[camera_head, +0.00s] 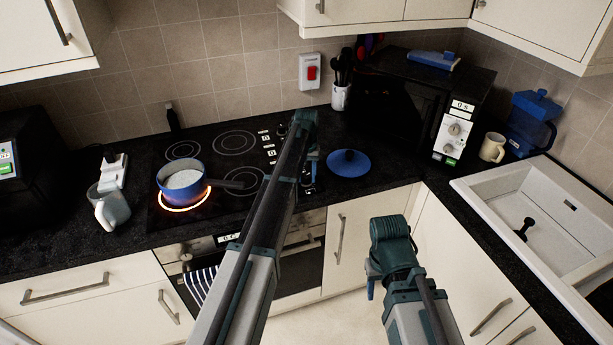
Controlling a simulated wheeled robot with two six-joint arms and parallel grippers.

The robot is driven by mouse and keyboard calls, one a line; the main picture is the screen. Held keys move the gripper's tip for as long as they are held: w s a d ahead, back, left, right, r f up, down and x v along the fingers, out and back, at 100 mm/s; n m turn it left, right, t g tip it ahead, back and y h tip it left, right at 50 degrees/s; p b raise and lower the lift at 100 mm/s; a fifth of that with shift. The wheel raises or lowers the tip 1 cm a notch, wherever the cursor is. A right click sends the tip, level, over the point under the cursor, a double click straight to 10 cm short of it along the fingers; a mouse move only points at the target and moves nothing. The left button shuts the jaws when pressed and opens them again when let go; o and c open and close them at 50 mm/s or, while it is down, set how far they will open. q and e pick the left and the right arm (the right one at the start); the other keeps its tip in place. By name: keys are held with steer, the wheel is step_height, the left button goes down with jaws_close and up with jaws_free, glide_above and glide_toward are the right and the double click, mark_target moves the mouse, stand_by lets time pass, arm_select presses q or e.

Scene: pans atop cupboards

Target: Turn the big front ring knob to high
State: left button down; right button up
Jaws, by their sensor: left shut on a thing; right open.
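The black hob (215,215) is set in the worktop, with its knobs (282,130) and white markings in a column along its right side. A blue pan (181,182) with a dark handle stands on the glowing orange front left ring (163,203). My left gripper (309,180) is down at the front end of the knob column, shut on a knob there. The gripper and my forearm hide most of that knob, so its pointer cannot be read. My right gripper (371,286) is open, in front of the lower cupboards and apart from the hob.
A blue lid (348,163) lies on the worktop just right of my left gripper. A utensil pot (340,97), a microwave (452,130) and a mug (492,147) stand behind and right. The sink (550,220) is at right.

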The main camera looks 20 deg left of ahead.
mark_target(306, 175)
arm_select(q)
steer(key=m, duration=0.5)
steer(key=shift+m, duration=0.3)
steer(key=m, duration=0.5)
steer(key=shift+m, duration=0.3)
steer(key=shift+c, duration=1.9)
jaws_free()
step_height(306, 175, up, 14)
steer(key=p, duration=1.3)
steer(key=shift+p, duration=0.4)
